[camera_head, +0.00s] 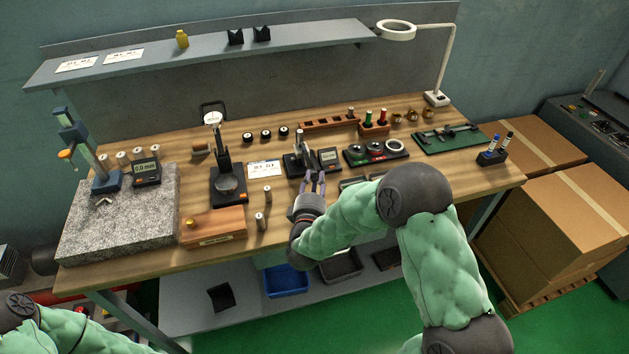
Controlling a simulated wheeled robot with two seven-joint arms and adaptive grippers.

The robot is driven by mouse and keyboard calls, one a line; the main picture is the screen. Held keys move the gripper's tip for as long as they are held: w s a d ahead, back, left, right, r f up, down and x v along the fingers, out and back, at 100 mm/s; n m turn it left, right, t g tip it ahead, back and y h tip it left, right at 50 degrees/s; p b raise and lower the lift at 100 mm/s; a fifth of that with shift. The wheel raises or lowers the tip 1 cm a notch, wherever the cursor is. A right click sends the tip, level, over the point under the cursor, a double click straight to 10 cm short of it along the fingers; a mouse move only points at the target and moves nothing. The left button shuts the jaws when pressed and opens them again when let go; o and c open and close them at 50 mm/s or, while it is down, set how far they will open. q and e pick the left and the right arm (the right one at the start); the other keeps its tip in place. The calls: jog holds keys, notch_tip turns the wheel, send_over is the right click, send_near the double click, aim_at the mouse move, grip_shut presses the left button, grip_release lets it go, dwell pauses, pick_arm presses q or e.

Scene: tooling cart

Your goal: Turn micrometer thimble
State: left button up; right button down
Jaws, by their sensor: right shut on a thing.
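The micrometer (299,160) appears to be the small bench unit near the middle of the table, on a dark base with a grey upright and a small display (328,158) on its right. My right gripper (314,177) reaches in from the front right, fingers pointing away from me, at the front of this unit. It is shut on a small part there, which seems to be the thimble; the fingers hide most of it. My left arm (75,331) shows at the bottom left, but its gripper is out of view.
A dial gauge stand (226,170) and a wooden box (213,227) are left of the gripper, with small cylinders near the box. A granite plate (118,228) carries a height gauge. Round gauges on a tray (376,152) lie to the right. A shelf (200,55) hangs over the back.

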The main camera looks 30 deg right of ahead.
jog(key=shift+r+m+p, duration=0.1)
jog(key=shift+m+p, duration=0.2)
dwell(0.4)
